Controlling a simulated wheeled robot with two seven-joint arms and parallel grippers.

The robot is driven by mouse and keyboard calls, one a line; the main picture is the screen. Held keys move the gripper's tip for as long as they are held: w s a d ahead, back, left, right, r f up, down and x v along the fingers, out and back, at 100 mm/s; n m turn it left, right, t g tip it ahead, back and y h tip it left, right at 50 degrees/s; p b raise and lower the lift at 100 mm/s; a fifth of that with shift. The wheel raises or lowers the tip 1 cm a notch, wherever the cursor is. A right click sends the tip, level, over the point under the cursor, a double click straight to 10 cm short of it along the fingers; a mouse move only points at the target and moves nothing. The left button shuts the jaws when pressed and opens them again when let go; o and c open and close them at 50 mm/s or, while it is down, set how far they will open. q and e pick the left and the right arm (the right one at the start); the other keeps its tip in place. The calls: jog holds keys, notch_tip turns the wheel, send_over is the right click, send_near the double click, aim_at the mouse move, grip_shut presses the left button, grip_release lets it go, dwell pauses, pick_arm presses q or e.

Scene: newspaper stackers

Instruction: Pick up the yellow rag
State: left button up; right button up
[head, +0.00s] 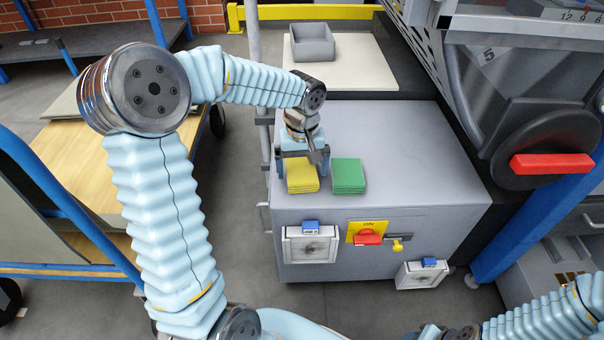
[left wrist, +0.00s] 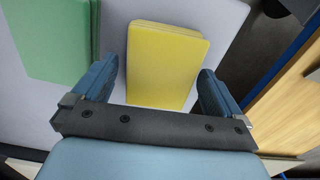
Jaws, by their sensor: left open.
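The yellow rag (head: 302,177) is a folded stack on the grey cabinet top, beside the folded green rag (head: 348,176). My left gripper (head: 302,168) is open just above the yellow rag, its fingers pointing down. In the left wrist view the yellow rag (left wrist: 165,62) lies ahead of and between the two fingers of the left gripper (left wrist: 158,88), with nothing held. The green rag (left wrist: 55,40) lies to the left, outside the fingers. Whether the fingers touch the yellow rag cannot be told. My right gripper is not clearly in view; part of my right arm shows at the lower right.
The grey cabinet (head: 420,150) has a red switch (head: 368,238) on its front. A grey bin (head: 312,42) stands on a pale board behind. A machine with a red handle (head: 552,164) is on the right. A blue-framed wooden cart (head: 80,165) stands left.

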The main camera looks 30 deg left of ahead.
pick_arm(q)
jog(key=c, duration=1)
jog(key=shift+o, duration=0.2)
jog(key=shift+r, duration=0.1)
